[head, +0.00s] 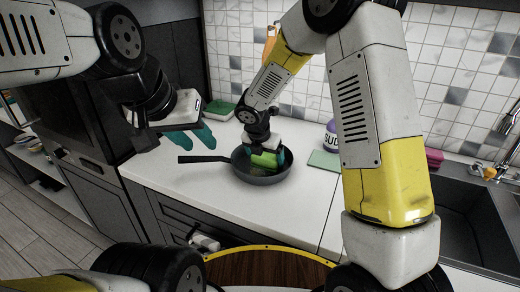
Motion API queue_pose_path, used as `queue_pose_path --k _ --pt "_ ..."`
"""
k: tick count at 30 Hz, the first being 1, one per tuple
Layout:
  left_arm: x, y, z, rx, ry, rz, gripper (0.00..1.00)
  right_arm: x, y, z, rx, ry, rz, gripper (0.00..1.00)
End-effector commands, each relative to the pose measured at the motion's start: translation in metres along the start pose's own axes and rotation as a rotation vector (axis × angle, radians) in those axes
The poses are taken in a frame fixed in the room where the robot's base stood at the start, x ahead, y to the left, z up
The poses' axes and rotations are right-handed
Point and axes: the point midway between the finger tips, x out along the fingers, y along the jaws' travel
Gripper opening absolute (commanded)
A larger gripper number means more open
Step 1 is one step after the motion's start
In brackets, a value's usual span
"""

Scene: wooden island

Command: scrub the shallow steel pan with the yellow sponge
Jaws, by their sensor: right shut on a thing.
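The shallow steel pan (258,180) is dark and sits on the white counter, its handle (204,159) pointing left. My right gripper (266,157) reaches down into the pan, its teal fingers shut on a yellow-green sponge (264,161). The sponge is low inside the pan; the gripper partly covers it, and I cannot tell whether it touches the pan's floor. My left gripper (197,137) has teal fingers, looks open and empty, and hangs to the left of the pan, above the handle.
A flat green pad (325,160) lies right of the pan, with a purple-labelled bottle (331,137) behind it. A green item (220,109) stands at the back left. Pink items (434,158) and a small yellow item (489,172) are by the sink (470,222) at the right.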

Motion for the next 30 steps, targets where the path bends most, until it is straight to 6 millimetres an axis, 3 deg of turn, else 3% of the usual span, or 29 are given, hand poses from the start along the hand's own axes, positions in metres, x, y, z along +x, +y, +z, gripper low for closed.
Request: queue_pose_path --k 14,30 --pt "0.000 0.000 0.000 0.000 0.000 0.000 0.36 0.002 -0.005 0.002 -0.001 0.001 -0.002 0.53" --pt "0.000 0.000 0.000 0.000 0.000 0.000 0.36 -0.008 0.032 -0.020 -0.001 0.001 0.000 0.53"
